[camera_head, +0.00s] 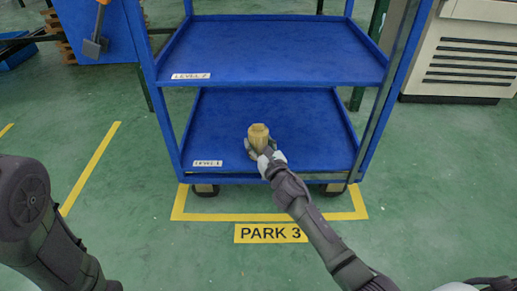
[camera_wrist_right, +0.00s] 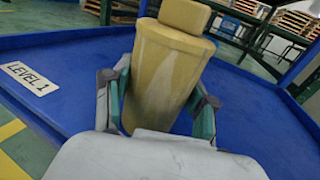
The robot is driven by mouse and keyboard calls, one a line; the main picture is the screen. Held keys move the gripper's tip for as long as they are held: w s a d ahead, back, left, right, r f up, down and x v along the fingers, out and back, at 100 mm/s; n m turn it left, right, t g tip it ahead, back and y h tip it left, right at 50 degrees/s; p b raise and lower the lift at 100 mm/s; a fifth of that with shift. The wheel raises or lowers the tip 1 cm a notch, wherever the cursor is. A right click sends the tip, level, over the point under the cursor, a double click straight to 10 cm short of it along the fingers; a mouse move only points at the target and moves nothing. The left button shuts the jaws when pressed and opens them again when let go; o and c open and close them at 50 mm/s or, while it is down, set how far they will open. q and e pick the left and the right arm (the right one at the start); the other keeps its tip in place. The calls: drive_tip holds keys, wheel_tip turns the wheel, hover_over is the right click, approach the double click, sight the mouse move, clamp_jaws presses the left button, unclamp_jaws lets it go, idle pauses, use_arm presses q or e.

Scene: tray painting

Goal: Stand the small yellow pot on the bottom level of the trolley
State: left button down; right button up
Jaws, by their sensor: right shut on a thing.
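The small yellow pot (camera_head: 258,135) is in my right gripper (camera_head: 262,150), over the front part of the trolley's bottom level (camera_head: 310,128), labelled LEVEL 1. In the right wrist view the yellow pot (camera_wrist_right: 168,75) stands between the two fingers of my right gripper (camera_wrist_right: 160,100), which are shut on its sides. It looks roughly upright, with a rounded cap on top. I cannot tell whether its base touches the blue shelf (camera_wrist_right: 60,85). My left arm shows at the left edge of the head view, but its gripper is out of view.
The trolley's upper level (camera_head: 275,50), labelled LEVEL 2, is empty and sits above and behind the pot. Blue posts stand at the corners. The bottom level is otherwise clear. A beige cabinet (camera_head: 470,50) stands at the right. A PARK 3 sign (camera_head: 270,233) lies on the green floor.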

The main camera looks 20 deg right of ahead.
drive_tip(key=shift+r, duration=0.15)
drive_tip(key=shift+f, duration=0.2)
drive_tip(key=o, duration=0.8)
drive_tip(key=shift+o, duration=0.2)
drive_tip(key=shift+r, duration=0.15)
